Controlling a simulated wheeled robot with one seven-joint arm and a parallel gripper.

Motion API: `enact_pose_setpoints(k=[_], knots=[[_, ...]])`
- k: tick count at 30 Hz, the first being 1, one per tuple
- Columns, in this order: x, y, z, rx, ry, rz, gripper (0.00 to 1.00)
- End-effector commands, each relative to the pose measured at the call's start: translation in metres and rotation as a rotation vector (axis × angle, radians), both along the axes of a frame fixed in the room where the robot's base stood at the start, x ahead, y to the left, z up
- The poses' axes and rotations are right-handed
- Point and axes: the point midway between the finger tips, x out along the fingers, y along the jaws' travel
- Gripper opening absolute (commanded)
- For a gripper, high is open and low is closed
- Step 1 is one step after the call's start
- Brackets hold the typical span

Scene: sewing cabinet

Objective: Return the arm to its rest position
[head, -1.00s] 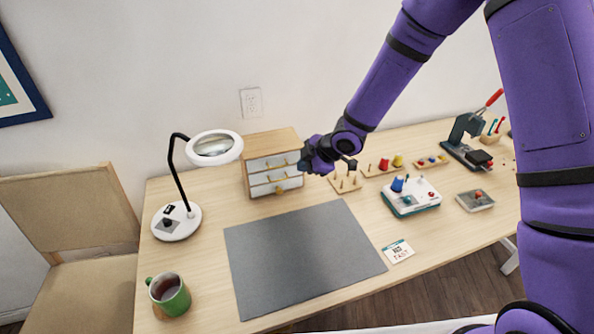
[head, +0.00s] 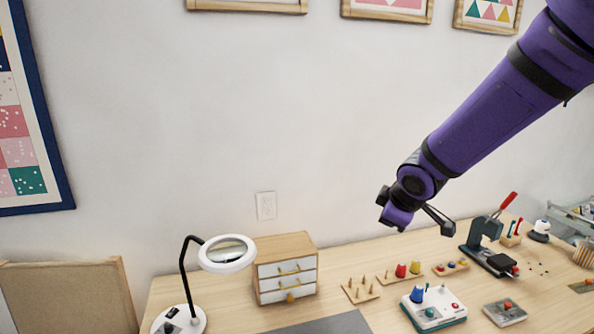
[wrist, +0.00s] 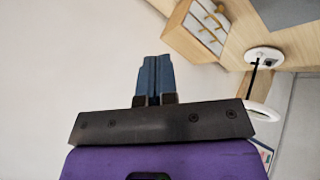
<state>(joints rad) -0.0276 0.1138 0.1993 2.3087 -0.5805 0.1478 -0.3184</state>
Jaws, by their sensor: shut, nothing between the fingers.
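My gripper (wrist: 154,62) shows in the wrist view with its two blue-grey fingers pressed together and nothing between them. In the head view my purple arm reaches in from the upper right. Its wrist end hangs in the air in front of the wall, above the desk and to the right of the small drawer cabinet; the fingers are hard to make out there. The cabinet (head: 286,268) has a wooden body and white drawer fronts with brass-coloured handles. It also shows at the top of the wrist view (wrist: 199,28).
A ring magnifier lamp (head: 228,254) stands left of the cabinet. Pegboards with thread spools (head: 402,271), a white-and-teal device (head: 434,306) and a press with a red handle (head: 487,245) stand to the right. A grey mat (head: 325,325) lies in front.

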Motion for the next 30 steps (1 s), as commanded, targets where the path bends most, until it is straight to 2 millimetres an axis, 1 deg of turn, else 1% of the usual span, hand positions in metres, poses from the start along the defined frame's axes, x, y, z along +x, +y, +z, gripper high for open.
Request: enact_pose_setpoints(k=[1,3,5,6,11,15,19,24,27,30], knots=[[-0.011,-0.011,0.017,0.004,-0.007,-0.058,0.00],[-0.026,-0.024,0.034,0.014,-0.005,-0.140,0.00],[-0.040,-0.035,0.048,0.027,-0.003,-0.209,0.00],[-0.050,-0.042,0.057,0.037,-0.001,-0.255,0.00],[-0.094,-0.065,0.088,0.093,0.010,-0.430,0.00],[-0.136,-0.080,0.109,0.162,0.026,-0.574,0.00],[-0.177,-0.090,0.123,0.238,0.050,-0.695,0.00],[-0.231,-0.096,0.134,0.351,0.089,-0.830,0.00],[-0.256,-0.097,0.136,0.410,0.116,-0.886,0.00],[-0.274,-0.097,0.137,0.455,0.136,-0.924,0.00]])
